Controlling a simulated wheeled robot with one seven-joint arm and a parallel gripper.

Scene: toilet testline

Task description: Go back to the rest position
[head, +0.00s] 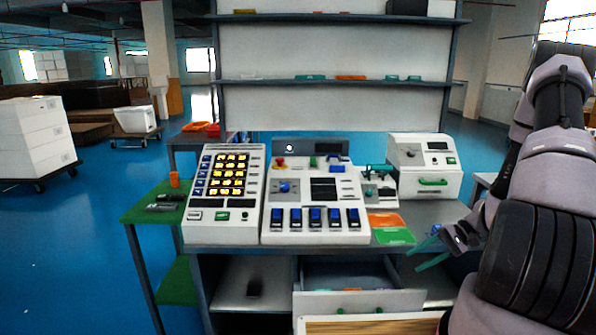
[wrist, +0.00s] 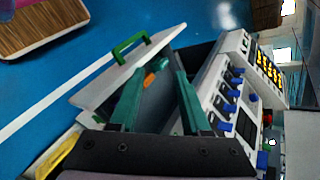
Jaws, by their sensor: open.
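My gripper (head: 424,250) is at the right of the head view, in front of the workbench's right side, at about the height of its top. Its green fingers are spread with nothing between them. My arm reaches down from the upper right and hides part of the bench's right end. In the wrist view, the two green fingers of my gripper (wrist: 160,78) stand apart over the open drawer (wrist: 103,88). The drawer (head: 385,299) also shows pulled out below the bench top, with a green handle and small coloured items inside.
A keypad panel (head: 225,190), a switch console (head: 314,212) and a white machine (head: 424,166) stand on the bench. Orange and green trays (head: 393,236) lie near its right front edge. A shelf rack (head: 335,83) rises behind.

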